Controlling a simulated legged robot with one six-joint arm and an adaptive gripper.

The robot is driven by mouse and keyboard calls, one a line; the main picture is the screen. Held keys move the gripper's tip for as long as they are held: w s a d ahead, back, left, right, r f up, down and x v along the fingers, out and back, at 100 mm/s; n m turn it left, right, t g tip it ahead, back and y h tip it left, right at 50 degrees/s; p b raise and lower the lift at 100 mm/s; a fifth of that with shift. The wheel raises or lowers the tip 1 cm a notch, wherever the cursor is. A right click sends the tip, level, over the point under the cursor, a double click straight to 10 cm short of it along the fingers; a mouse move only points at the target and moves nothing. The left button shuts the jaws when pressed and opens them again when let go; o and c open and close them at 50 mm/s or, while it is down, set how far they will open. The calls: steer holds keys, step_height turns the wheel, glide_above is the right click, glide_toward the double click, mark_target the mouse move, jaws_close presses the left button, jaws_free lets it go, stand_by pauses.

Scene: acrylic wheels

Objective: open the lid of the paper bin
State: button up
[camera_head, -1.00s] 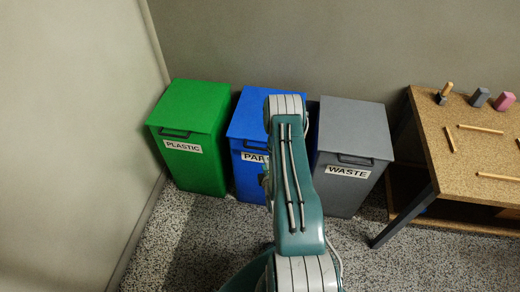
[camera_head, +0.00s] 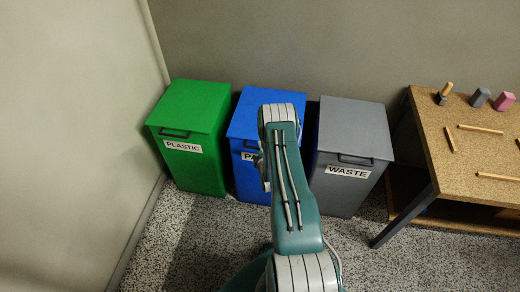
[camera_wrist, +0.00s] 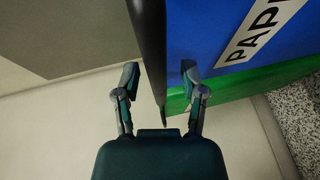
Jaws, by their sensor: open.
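The blue paper bin (camera_head: 241,180) stands between the other two bins in the head view, its lid (camera_head: 246,112) shut. My arm covers much of its front, lid and label. In the wrist view its blue front (camera_wrist: 205,40) with the white label (camera_wrist: 262,35) is close on the right. My gripper (camera_wrist: 160,92) is open, with a finger on either side of a long dark bar (camera_wrist: 149,45), which looks like the bin's handle. I cannot tell whether a finger touches it. In the head view my arm hides most of the gripper.
A green plastic bin (camera_head: 190,130) stands left, against the wall. A grey waste bin (camera_head: 345,150) stands close on the right. Farther right is a table (camera_head: 470,160) with small blocks and sticks on it. Speckled floor (camera_head: 200,235) is clear in front of the bins.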

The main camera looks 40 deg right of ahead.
jaws_close()
steer(key=shift+r, duration=0.1)
